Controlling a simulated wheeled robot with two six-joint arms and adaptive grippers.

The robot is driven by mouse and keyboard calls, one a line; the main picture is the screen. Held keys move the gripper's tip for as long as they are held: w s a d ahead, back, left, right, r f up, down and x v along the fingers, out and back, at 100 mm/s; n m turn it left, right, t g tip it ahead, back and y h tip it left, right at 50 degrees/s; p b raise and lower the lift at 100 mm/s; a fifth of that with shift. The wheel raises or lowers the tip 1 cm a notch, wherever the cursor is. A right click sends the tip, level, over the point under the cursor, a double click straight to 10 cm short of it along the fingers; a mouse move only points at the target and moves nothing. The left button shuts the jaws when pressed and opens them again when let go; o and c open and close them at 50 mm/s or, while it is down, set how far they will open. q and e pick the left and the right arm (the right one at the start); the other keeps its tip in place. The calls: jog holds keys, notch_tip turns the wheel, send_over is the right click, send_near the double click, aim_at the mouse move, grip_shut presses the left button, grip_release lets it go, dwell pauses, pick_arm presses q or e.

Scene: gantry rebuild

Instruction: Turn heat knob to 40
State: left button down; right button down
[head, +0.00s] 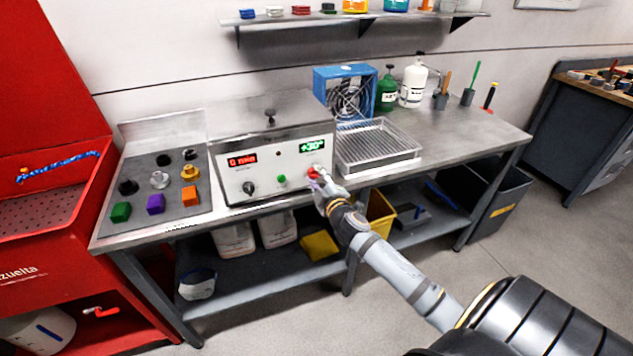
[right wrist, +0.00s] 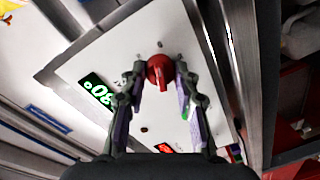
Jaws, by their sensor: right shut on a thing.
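The heat knob (right wrist: 160,71) is red and sits on the front panel of a metal box (head: 233,183) on the workbench. In the head view the knob (head: 313,173) is at the panel's right side, below a green display (head: 312,146) that reads +30°. My right gripper (right wrist: 158,80) is shut on the red knob, with a finger on each side of it. In the head view the right gripper (head: 322,184) reaches the knob from the lower right and partly covers it. My left gripper is not in view.
The panel also has a red display (head: 242,160), a black knob (head: 249,188) and a green button (head: 282,181). A wire tray (head: 375,147) stands right of the box. A grey board with coloured pieces (head: 160,195) lies to its left.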

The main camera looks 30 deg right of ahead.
jog(key=shift+f+m+b, duration=0.15)
jog(key=shift+m+b, duration=0.25)
jog(key=shift+m, duration=0.5)
jog(key=c, duration=1)
grip_release()
jog(key=v, duration=1.2)
jog(key=shift+d, duration=0.1)
